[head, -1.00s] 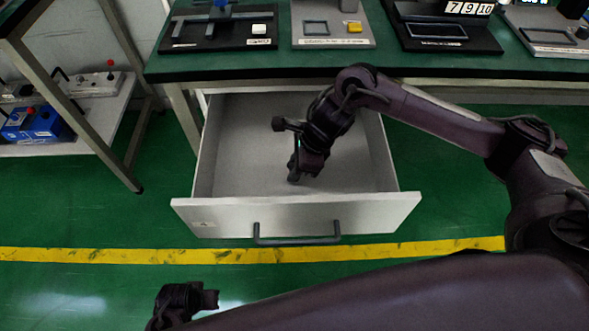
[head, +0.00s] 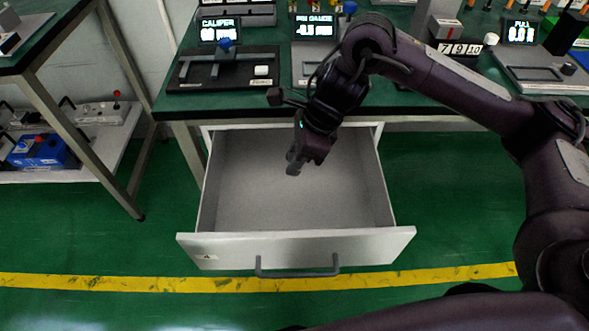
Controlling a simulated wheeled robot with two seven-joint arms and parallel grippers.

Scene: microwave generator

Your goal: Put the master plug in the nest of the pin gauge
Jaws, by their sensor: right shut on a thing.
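The pin gauge (head: 300,72) stands on the green bench behind the drawer, with a lit display (head: 314,27) reading "PIN GAUGE". My right arm crosses in front of its right part, so its nest cannot be made out. My right gripper (head: 297,163) points down over the open drawer, in front of the bench edge. It is shut on a small dark grey piece, which looks like the master plug (head: 293,168); the fingers hide much of it. My left gripper is out of view.
The open drawer (head: 235,248) looks empty and juts out below the bench. A caliper station (head: 200,82) stands left of the pin gauge. Other stations, one with a "FULL" display (head: 520,31), stand to the right. A side shelf (head: 120,145) is at left.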

